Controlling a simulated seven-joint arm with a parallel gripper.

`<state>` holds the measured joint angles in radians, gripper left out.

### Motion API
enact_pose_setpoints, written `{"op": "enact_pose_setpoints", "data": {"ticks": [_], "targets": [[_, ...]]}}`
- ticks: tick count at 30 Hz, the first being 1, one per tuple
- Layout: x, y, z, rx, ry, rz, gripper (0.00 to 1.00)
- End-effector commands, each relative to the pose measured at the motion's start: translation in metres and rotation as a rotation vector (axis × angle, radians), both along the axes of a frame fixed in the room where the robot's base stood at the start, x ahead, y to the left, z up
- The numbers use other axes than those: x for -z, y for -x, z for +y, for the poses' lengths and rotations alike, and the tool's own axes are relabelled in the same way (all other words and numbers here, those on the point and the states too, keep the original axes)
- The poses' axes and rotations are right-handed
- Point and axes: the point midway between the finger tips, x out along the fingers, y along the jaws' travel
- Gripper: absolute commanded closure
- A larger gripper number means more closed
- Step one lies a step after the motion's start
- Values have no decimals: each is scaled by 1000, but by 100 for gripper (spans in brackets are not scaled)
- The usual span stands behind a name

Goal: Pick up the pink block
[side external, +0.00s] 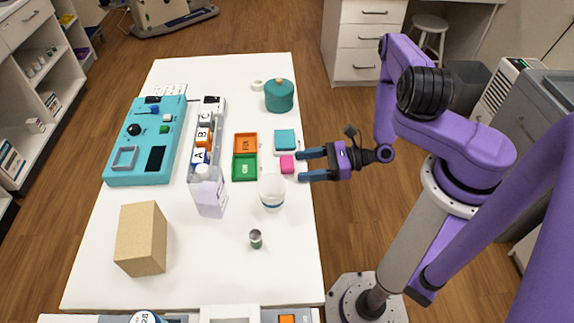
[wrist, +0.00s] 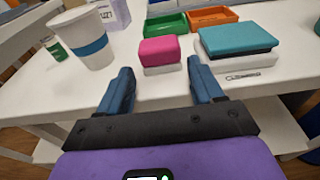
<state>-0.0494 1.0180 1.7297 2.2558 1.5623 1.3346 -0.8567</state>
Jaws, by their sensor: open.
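The pink block (side external: 287,164) sits near the right edge of the white table, just in front of a teal block. In the wrist view the pink block (wrist: 159,50) rests on a white base, ahead of the fingers and between their lines. My gripper (side external: 301,164) is open and empty, its blue fingers at the table's right edge, pointing at the block. In the wrist view my gripper (wrist: 161,79) has its two fingertips apart, short of the block and not touching it. Nothing hides the block in the wrist view.
The teal block (wrist: 238,39) on a white base stands close to the right. A white cup with a blue band (wrist: 83,39) stands to the left. Green (side external: 244,168) and orange (side external: 245,143) trays lie behind the block. A small can (side external: 255,239) stands on the table.

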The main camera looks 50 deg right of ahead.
Motion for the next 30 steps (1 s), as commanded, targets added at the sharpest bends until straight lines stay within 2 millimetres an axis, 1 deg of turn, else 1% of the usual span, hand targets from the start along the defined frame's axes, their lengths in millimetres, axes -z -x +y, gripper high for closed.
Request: {"op": "enact_pose_setpoints", "data": {"ticks": [5, 11, 17, 27, 29, 30], "targets": [[-1, -6, 6, -4, 1, 0, 34], [-5, -22, 22, -8, 3, -3, 34], [-2, -36, 34, -3, 2, 0, 34], [-2, -39, 37, 1, 0, 0, 34], [-2, -39, 36, 1, 0, 0, 54], [-2, -39, 36, 1, 0, 0, 67]]}}
